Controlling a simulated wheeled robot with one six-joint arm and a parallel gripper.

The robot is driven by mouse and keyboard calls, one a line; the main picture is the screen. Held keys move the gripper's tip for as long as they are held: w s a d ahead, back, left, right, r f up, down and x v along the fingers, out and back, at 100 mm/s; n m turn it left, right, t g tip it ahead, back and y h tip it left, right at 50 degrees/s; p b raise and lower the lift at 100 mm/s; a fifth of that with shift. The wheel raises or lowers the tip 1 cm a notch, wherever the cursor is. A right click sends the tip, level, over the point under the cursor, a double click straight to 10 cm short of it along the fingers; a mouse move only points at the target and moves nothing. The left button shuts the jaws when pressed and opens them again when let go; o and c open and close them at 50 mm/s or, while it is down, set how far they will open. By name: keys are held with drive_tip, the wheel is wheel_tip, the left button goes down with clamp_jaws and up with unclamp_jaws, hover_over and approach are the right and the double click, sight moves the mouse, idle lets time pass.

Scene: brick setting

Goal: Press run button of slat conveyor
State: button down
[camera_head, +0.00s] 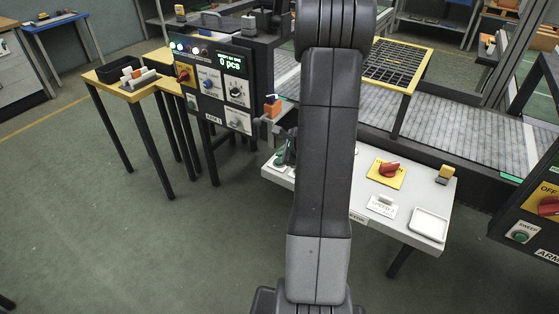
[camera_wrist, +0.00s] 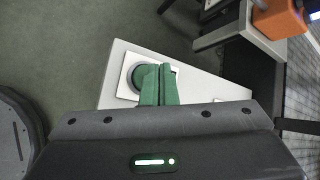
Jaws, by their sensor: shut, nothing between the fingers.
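The slat conveyor (camera_head: 462,125) runs across the right half of the head view, with a white control panel (camera_head: 408,232) in front of it. In the wrist view a round green button (camera_wrist: 137,78) in a dark ring sits on a white plate on the panel (camera_wrist: 118,58). My gripper (camera_wrist: 158,67) has its green fingers shut together with nothing between them. The fingertips overlap the right part of the button in this view; whether they touch it I cannot tell. In the head view my arm hides part of the panel and most of the gripper.
The panel also bears a red rotary switch (camera_head: 389,170) on a yellow plate, a speed control (camera_head: 382,205), a white tray (camera_head: 430,224) and a yellow-topped block (camera_head: 446,173). A dark control box (camera_head: 215,85) stands left. An orange block (camera_wrist: 280,18) is at the wrist view's upper right.

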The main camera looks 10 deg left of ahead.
drive_tip(key=shift+f+b, duration=0.45)
drive_tip(key=shift+b, duration=0.05)
